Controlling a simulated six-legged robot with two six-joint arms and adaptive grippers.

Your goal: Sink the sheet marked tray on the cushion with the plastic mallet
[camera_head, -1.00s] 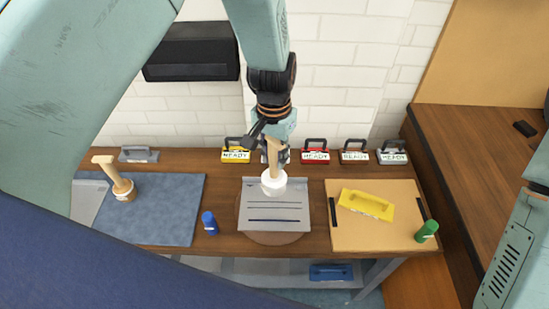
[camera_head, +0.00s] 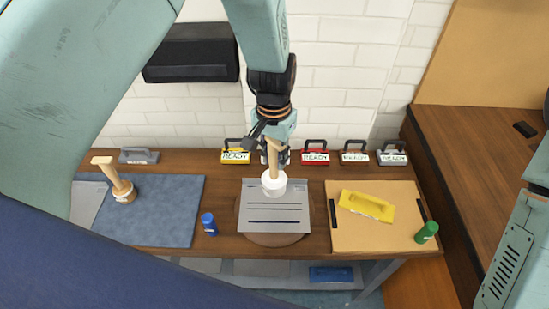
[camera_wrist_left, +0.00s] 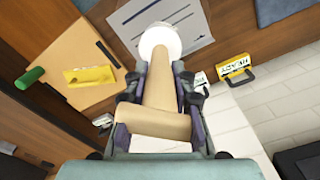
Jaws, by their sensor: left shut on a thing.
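A grey metal sheet (camera_head: 275,217) with dark lines lies on a round brown cushion (camera_head: 272,239) at the middle of the bench; I cannot read a mark on it. My left gripper (camera_head: 275,157) is shut on the wooden handle of a mallet with a white plastic head (camera_head: 274,185). The head is over the sheet's far part; I cannot tell whether it touches. The wrist view shows the handle (camera_wrist_left: 160,90) between the fingers (camera_wrist_left: 160,100) and the white head (camera_wrist_left: 160,40) overlapping the sheet (camera_wrist_left: 178,20). My right gripper is not in view.
Left, a second wooden mallet (camera_head: 121,187) stands on a blue mat (camera_head: 165,222) by another grey sheet (camera_head: 86,203). A blue bottle (camera_head: 209,225) is nearby. Right, a tan board (camera_head: 370,235) holds a yellow float (camera_head: 367,206); a green bottle (camera_head: 427,232) is beside it. Several labelled tools (camera_head: 315,154) line the wall.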

